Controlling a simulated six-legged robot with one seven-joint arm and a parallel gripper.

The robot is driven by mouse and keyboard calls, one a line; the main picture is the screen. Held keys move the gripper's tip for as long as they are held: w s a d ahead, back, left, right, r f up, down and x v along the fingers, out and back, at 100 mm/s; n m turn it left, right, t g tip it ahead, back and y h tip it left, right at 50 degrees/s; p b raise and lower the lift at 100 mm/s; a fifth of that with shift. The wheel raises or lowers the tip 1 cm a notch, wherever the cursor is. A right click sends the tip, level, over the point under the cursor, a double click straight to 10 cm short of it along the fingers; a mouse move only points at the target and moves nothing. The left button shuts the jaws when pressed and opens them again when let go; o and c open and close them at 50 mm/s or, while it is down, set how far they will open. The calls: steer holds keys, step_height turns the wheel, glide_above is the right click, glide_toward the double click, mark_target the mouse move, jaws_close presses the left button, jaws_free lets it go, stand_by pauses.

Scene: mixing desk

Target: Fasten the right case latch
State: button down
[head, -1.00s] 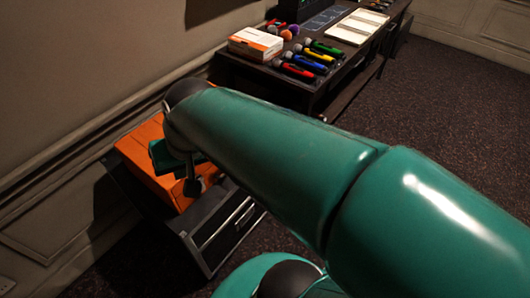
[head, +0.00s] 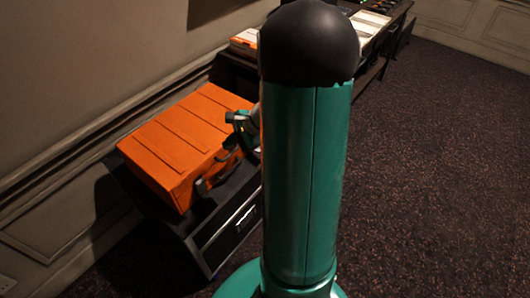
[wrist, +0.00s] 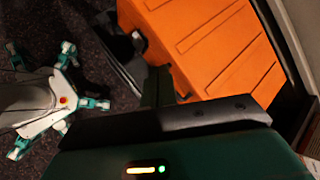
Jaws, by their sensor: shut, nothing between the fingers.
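The orange case (head: 185,140) lies closed on a dark cabinet against the wall; its ribbed lid also shows in the wrist view (wrist: 215,40). A dark fitting (head: 203,187) sits on its front near the left end, and a dark piece (wrist: 138,42) shows at its front edge in the wrist view. I cannot tell whether these are latches or the handle. My gripper (head: 231,143) is by the front of the case, towards its right end, partly behind my arm. In the wrist view its fingers (wrist: 158,86) are shut and empty beside the case front. The right latch cannot be made out clearly.
The dark cabinet (head: 238,222) has a front drawer with a label holder. A desk with a white and orange box (head: 244,40) and a pale pad (head: 371,20) stands behind, partly hidden by my arm. The carpet (head: 430,170) at right is clear.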

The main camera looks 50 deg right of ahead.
mark_target(258, 150)
steer(key=s+d+f+m+t+h, duration=0.1)
steer(key=s+d+f+m+h, duration=0.1)
steer(key=s+d+f+m, duration=0.2)
steer(key=s+d+f+m+t+h, duration=0.2)
steer(key=s+d+f+m, duration=0.3)
steer(key=d+f+m, duration=0.5)
steer(key=d+f, duration=0.5)
steer(key=f, duration=0.1)
steer(key=shift+d, duration=0.1)
steer(key=w+f, duration=0.2)
steer(key=w, duration=0.7)
steer(key=shift+a+f, duration=0.2)
steer(key=shift+a, duration=0.25)
steer(key=shift+w+r, duration=0.1)
steer(key=shift+w, duration=0.05)
